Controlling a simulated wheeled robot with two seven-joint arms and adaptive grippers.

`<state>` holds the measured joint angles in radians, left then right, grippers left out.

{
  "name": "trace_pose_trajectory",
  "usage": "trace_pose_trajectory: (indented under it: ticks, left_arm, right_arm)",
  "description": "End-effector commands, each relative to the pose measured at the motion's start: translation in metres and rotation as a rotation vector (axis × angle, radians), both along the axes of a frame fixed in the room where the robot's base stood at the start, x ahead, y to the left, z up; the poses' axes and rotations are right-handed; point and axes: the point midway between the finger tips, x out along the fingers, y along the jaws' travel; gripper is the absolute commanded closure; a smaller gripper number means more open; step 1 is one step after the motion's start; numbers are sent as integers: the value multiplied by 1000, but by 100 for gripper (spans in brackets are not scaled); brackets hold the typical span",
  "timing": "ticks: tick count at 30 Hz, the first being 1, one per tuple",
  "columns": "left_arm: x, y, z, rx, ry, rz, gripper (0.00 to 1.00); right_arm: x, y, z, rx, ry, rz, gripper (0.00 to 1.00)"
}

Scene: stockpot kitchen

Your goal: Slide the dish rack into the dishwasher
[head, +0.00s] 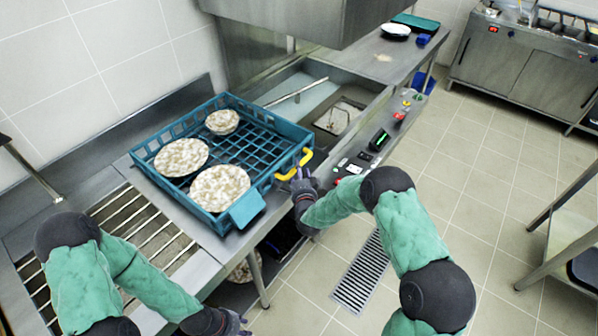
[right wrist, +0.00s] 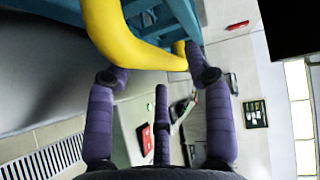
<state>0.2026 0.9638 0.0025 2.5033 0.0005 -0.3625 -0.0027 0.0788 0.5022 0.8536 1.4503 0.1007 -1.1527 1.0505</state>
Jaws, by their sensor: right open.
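The teal dish rack (head: 172,138) sits on the steel counter and holds several mottled plates (head: 220,187). A yellow handle (head: 293,165) is on its right side. The dishwasher's raised steel hood (head: 285,18) hangs over an open bay (head: 333,115) beyond the rack. My right gripper (head: 303,180) is open just below the handle. In the right wrist view the yellow handle (right wrist: 125,35) crosses ahead of my spread fingers (right wrist: 160,85), not gripped. My left gripper (head: 235,322) is low at the bottom edge, away from the rack; its fingers are too unclear to judge.
A control panel (head: 375,142) with buttons runs along the front edge right of the rack. A slatted steel grid (head: 145,225) lies to the left. Tiled floor is open at the right.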

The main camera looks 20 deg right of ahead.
Motion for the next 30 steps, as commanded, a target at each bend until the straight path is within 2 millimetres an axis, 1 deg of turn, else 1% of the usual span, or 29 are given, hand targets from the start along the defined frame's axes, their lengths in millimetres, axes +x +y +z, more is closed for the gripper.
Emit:
trace_pose_trajectory:
  ticks: [3, 6, 14, 17, 18, 20, 26, 30]
  left_arm:
    - [0, 0, -2, 0, 0, 0, 68]
    - [0, 0, -2, 0, 0, 0, 68]
    - [0, 0, -2, 0, 0, 0, 68]
    - [0, 0, -2, 0, 0, 0, 68]
    - [0, 0, -2, 0, 0, 0, 68]
    - [0, 0, -2, 0, 0, 0, 68]
    - [0, 0, -2, 0, 0, 0, 68]
    - [0, 0, -7, 0, 0, 0, 68]
  right_arm:
    - [9, -1, -2, 0, 0, 0, 47]
    - [13, -2, -2, 0, 0, 0, 47]
    - [14, -2, -2, 0, 1, 0, 47]
    - [13, -2, -2, 0, 1, 0, 73]
    - [13, -2, -2, -1, 1, 0, 84]
    - [13, -2, -2, 0, 1, 0, 100]
    - [14, -2, -2, 0, 1, 0, 100]
    - [17, -4, -3, 0, 0, -1, 100]
